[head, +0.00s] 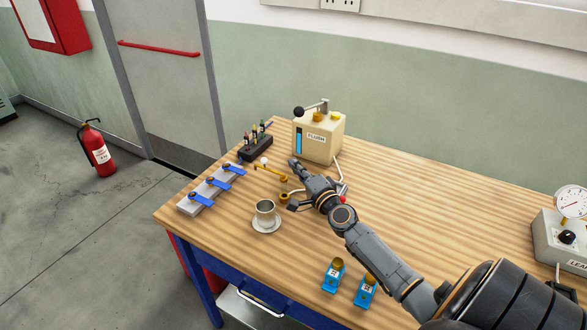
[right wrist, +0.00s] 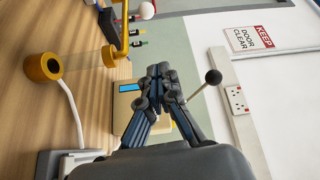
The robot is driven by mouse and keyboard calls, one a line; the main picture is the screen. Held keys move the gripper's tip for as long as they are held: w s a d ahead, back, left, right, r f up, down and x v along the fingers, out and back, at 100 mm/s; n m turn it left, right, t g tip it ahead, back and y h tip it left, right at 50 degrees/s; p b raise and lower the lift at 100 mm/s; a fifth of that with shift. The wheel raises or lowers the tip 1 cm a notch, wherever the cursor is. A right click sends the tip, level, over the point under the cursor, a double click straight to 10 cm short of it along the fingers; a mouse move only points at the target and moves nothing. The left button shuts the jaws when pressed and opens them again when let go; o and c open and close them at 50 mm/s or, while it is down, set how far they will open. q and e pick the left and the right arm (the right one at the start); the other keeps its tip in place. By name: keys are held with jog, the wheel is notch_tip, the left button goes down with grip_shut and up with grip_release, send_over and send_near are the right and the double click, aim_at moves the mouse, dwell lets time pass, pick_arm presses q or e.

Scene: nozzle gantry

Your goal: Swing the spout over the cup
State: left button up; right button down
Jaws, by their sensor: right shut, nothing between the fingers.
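My right gripper (head: 296,166) is shut and empty, just right of the spout. In the right wrist view my shut fingers (right wrist: 160,70) lie right of the spout (right wrist: 124,35), with a visible gap. My left gripper is out of view.
A cream FLUSH box (head: 320,137) with a black-knobbed lever stands behind my right gripper. Blue clips on a grey bar (head: 210,188) lie left. Blue holders (head: 334,276) stand at the front edge.

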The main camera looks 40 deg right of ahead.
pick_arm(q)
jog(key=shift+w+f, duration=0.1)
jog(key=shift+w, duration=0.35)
pick_arm(e)
jog(key=w+a, duration=0.3)
jog(key=w, duration=0.3)
jog(key=shift+w, duration=0.2)
jog(key=shift+f, duration=0.15)
